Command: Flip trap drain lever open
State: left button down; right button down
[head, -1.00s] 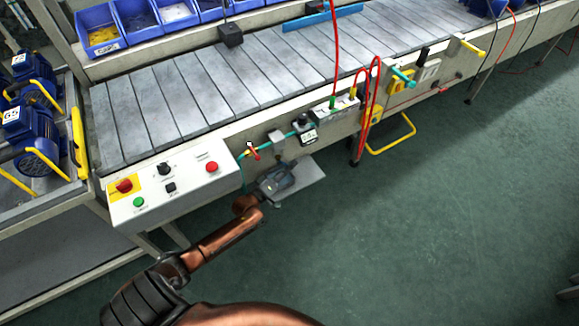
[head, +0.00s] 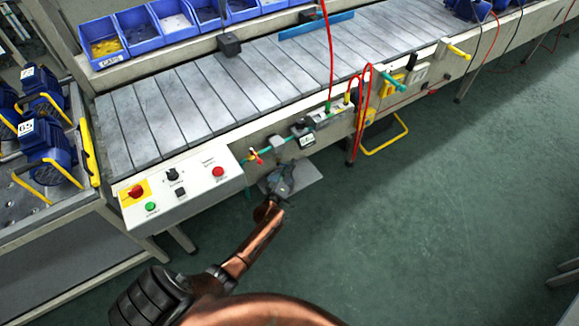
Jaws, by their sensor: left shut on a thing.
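My left gripper (head: 279,179) reaches up from below to the conveyor's front rail, just right of the control box. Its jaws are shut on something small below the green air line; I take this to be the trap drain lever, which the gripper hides. A small red-handled valve (head: 256,157) sits on the green line above and left of the gripper. A dark regulator with a white-faced gauge (head: 306,140) is above and right of it. A grey plate (head: 303,178) shows behind the gripper. My right gripper is not in view.
The control box (head: 190,187) with its buttons stands close left of the gripper. Red hoses (head: 359,125) hang to the right, near a yellow foot bar (head: 388,146). Blue pumps stand on a trolley (head: 75,212) at left.

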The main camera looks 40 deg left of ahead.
pick_arm(q)
jog(key=shift+a+r, duration=0.15)
jog(key=c, duration=2.1)
grip_release()
jog(key=shift+o, duration=1.4)
jog(key=shift+s, duration=0.1)
jog(key=v, duration=1.2)
